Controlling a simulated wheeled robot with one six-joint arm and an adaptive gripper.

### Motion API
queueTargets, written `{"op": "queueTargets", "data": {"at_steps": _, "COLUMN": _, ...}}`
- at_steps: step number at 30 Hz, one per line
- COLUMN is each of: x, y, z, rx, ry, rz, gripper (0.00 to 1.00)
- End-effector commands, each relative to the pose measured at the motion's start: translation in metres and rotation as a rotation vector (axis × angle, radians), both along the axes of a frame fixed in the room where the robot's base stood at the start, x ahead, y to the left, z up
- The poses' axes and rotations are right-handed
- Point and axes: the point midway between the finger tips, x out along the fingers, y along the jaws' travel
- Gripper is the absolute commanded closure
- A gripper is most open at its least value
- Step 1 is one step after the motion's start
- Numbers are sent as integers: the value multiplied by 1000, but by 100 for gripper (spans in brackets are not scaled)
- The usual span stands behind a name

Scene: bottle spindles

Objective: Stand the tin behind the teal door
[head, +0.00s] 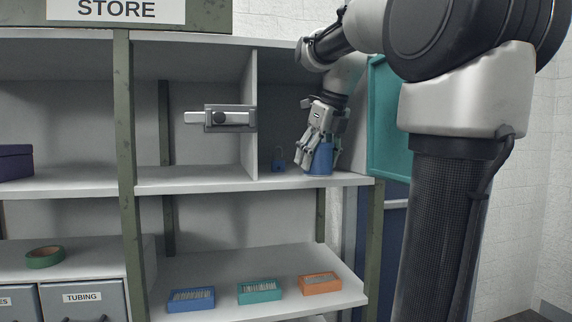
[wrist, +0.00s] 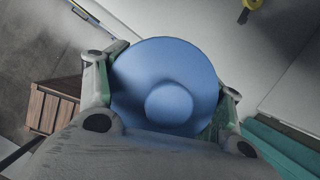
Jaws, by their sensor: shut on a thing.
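The teal door (head: 390,120) stands open at the right end of the shelf unit, and the compartment beside it is open at the front. My gripper (head: 321,150) is shut on the blue tin (head: 319,160), near the front right of that compartment. The tin looks upright, its base at or just above the shelf board; I cannot tell whether it touches. In the wrist view the tin (wrist: 165,85) shows from above as a round blue top with a knob, between my two fingers. A teal edge (wrist: 285,148) shows at lower right there.
A latch (head: 230,118) is left of the compartment's divider (head: 249,110). Blue, teal (head: 260,292) and orange trays sit on the shelf below. Green tape (head: 45,257) lies at left.

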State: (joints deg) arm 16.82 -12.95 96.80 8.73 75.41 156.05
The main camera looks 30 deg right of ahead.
Motion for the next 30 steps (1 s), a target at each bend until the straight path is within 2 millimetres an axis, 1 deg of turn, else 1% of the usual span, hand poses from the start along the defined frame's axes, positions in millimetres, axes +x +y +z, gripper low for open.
{"op": "queueTargets", "data": {"at_steps": 1, "x": 16, "y": 2, "z": -1, "rx": 0, "ry": 2, "rz": 4, "gripper": 65}}
{"op": "queueTargets", "data": {"at_steps": 3, "x": 37, "y": 4, "z": -1, "rx": 1, "ry": 2, "rz": 4, "gripper": 65}}
{"op": "queueTargets", "data": {"at_steps": 6, "x": 64, "y": 7, "z": -1, "rx": 0, "ry": 2, "rz": 3, "gripper": 65}}
{"op": "queueTargets", "data": {"at_steps": 9, "x": 85, "y": 9, "z": -1, "rx": 0, "ry": 1, "rz": 1, "gripper": 65}}
{"op": "queueTargets", "data": {"at_steps": 12, "x": 97, "y": 10, "z": 0, "rx": 0, "ry": 0, "rz": 1, "gripper": 65}}
{"op": "queueTargets", "data": {"at_steps": 17, "x": 107, "y": 11, "z": 0, "rx": 0, "ry": -1, "rz": 0, "gripper": 65}}
{"op": "queueTargets", "data": {"at_steps": 20, "x": 121, "y": 13, "z": 0, "rx": 1, "ry": 0, "rz": 0, "gripper": 65}}
{"op": "queueTargets", "data": {"at_steps": 23, "x": 140, "y": 15, "z": -1, "rx": 1, "ry": 1, "rz": 3, "gripper": 65}}
{"op": "queueTargets", "data": {"at_steps": 26, "x": 140, "y": 15, "z": -13, "rx": 1, "ry": 2, "rz": 0, "gripper": 65}}
{"op": "queueTargets", "data": {"at_steps": 30, "x": 140, "y": 14, "z": -15, "rx": 0, "ry": -2, "rz": 0, "gripper": 65}}
